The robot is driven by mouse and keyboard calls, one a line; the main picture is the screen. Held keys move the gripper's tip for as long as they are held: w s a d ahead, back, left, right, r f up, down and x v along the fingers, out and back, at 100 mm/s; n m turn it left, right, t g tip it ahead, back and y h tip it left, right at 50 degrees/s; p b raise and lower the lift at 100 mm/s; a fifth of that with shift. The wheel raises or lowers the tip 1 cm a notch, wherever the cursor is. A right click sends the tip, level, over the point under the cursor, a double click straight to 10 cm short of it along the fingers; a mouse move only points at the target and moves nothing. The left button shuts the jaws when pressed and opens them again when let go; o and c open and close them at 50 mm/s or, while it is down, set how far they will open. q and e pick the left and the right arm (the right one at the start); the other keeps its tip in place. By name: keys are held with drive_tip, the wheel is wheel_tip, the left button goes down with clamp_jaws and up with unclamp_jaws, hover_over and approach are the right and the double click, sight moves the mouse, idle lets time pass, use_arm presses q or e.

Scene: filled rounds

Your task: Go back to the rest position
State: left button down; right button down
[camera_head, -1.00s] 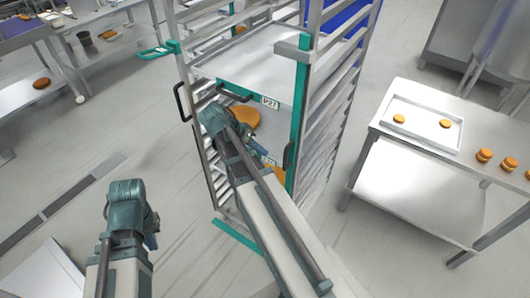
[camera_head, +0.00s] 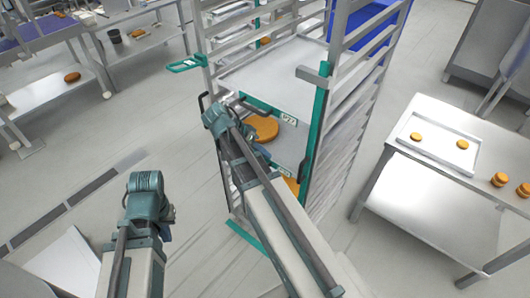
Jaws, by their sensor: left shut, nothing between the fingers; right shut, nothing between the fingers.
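My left gripper (camera_head: 166,222) is at the lower left over open floor, mostly hidden by its own wrist. It is shut and empty, clear of the rack. My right gripper (camera_head: 214,118) is at the front left of the tall rack (camera_head: 317,125), close to a black handle on its left side. It is shut and empty, its fingers hard to make out. Its forearm crosses in front of the rack's lower levels. I cannot tell whether it touches the rack.
The rack holds a pale tray (camera_head: 270,75) and, below it, orange-brown rounds (camera_head: 263,128). A table (camera_head: 400,152) with a tray (camera_head: 440,155) and several buns stands right. Shelving with a bun (camera_head: 72,76) stands at the far left.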

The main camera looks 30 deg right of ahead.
drive_tip(key=s+a+f+n+y+b, duration=0.2)
drive_tip(key=s+a+f+n+b, duration=0.1)
drive_tip(key=a, duration=0.5)
drive_tip(key=s+a+f+n+t+y+b, duration=0.1)
drive_tip(key=s+a+f+n+b, duration=0.3)
drive_tip(key=a+f+n, duration=0.4)
drive_tip(key=s+a+f+n+t+y+b, duration=0.1)
drive_tip(key=s+a+f+n+y+b, duration=0.1)
drive_tip(key=a+f+n+b, duration=0.3)
drive_tip(key=s+a+f+b, duration=0.1)
drive_tip(key=a, duration=0.3)
drive_tip(key=shift+s+f+y, duration=0.2)
drive_tip(key=shift+s+y, duration=0.2)
